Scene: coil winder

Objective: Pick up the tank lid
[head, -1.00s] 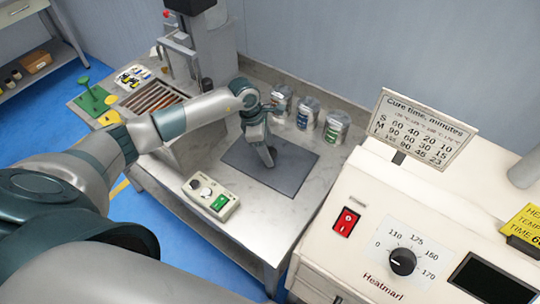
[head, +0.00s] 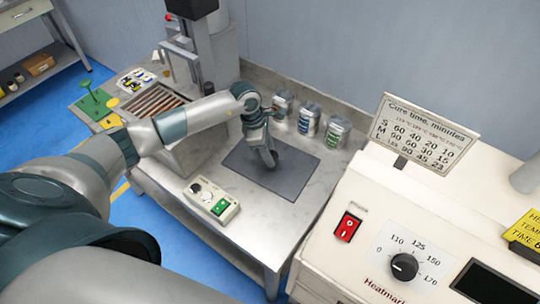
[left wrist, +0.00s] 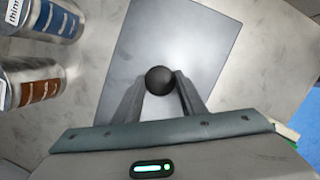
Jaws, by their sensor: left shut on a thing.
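The tank lid looks like the flat dark grey rectangular plate (head: 290,185) on the metal bench. It also fills the middle of the left wrist view (left wrist: 190,30). A round black knob (left wrist: 160,79) shows over the plate, between my fingers. My left gripper (head: 272,163) points down over the plate's middle and is shut on the knob. In the left wrist view its two fingers (left wrist: 160,85) flank the knob. I cannot tell whether the plate touches the bench or sits slightly above it. My right gripper is not in view.
Several labelled cans (head: 308,118) stand behind the plate by the wall. A control box (head: 212,198) with a green switch lies in front. An open tank-like box (head: 165,110) with brown strips stands left. A cream oven (head: 375,240) is at the right.

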